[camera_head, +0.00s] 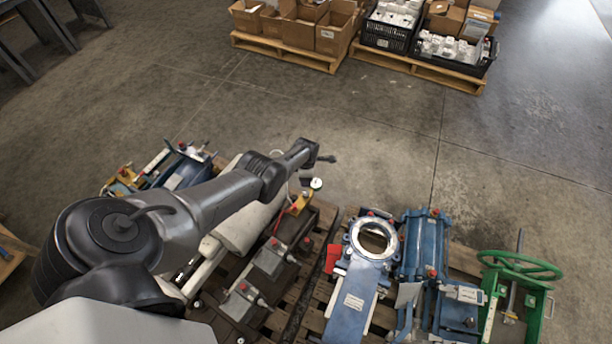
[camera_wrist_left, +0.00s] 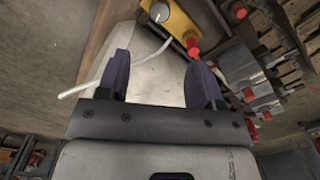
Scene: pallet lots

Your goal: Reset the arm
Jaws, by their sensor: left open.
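My left arm comes in from the left of the head view and stretches over a pallet of machine parts, ending at my left gripper (camera_head: 322,159). In the left wrist view this gripper (camera_wrist_left: 160,82) has its two dark fingers spread apart, with nothing held between them. A pale rounded surface (camera_wrist_left: 158,60) lies beyond the fingers; I cannot tell whether they touch it. A yellow part (camera_wrist_left: 190,22) with a red knob and a round dial is just past the fingertips. It also shows in the head view (camera_head: 299,205) below the gripper. My right gripper is in neither view.
A blue valve with a ring flange (camera_head: 371,238), a blue cylinder unit (camera_head: 424,245) and a green handwheel (camera_head: 520,265) stand right of the arm. Pallets with cardboard boxes (camera_head: 333,32) and black crates (camera_head: 388,35) are at the back. The floor between is clear.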

